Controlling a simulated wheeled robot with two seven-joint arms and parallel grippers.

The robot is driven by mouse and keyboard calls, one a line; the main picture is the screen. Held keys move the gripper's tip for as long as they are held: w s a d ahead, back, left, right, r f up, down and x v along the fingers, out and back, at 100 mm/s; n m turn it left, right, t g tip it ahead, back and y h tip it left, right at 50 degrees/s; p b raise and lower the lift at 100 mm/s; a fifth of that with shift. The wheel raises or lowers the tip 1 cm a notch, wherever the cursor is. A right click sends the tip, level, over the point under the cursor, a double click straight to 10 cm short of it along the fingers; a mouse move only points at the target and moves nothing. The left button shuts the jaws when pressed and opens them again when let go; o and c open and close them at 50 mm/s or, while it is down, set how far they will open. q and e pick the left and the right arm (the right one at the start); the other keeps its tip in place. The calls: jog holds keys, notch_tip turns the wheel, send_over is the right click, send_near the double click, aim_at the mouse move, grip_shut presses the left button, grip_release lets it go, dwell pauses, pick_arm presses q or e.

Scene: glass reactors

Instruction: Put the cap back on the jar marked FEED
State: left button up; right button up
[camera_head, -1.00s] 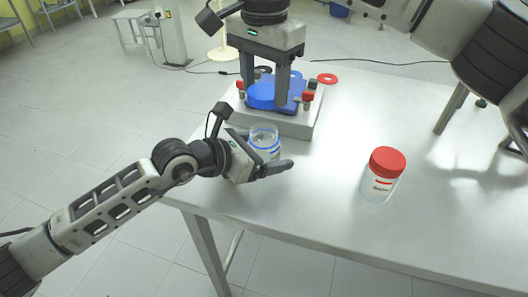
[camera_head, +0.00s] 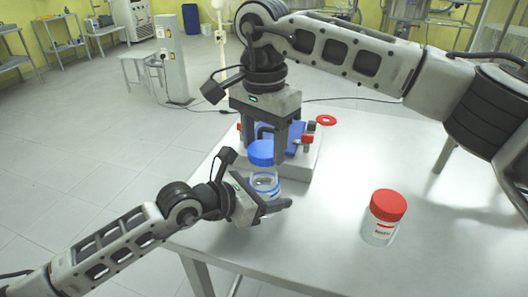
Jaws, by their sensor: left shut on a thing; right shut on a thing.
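A clear jar (camera_head: 265,184) with blue markings stands upright near the table's left edge. I cannot read FEED on it. My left gripper (camera_head: 268,205) is shut around the jar low on its body, and its fingers hide part of it. A blue cap (camera_head: 261,153) is directly over the jar's mouth, level and lined up with it. I cannot tell whether it is seated or just above the rim. My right gripper (camera_head: 265,153) points down from above and is shut on the cap, a finger on each side.
A second jar with a red cap (camera_head: 387,205) and a red-marked label stands to the right. Behind my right gripper is a pale block (camera_head: 305,172) carrying blue and red parts. A red ring (camera_head: 326,120) lies beyond it. The table (camera_head: 330,235) is clear between the jars.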

aim_at(263, 165)
jog(key=shift+f, duration=1.15)
jog(key=shift+f, duration=0.9)
jog(key=shift+f, duration=0.6)
pick_arm(q)
grip_shut()
pick_arm(e)
jog(key=m, duration=0.6)
jog(key=shift+m, duration=0.4)
jog(key=m, duration=0.6)
jog(key=shift+w, duration=0.1)
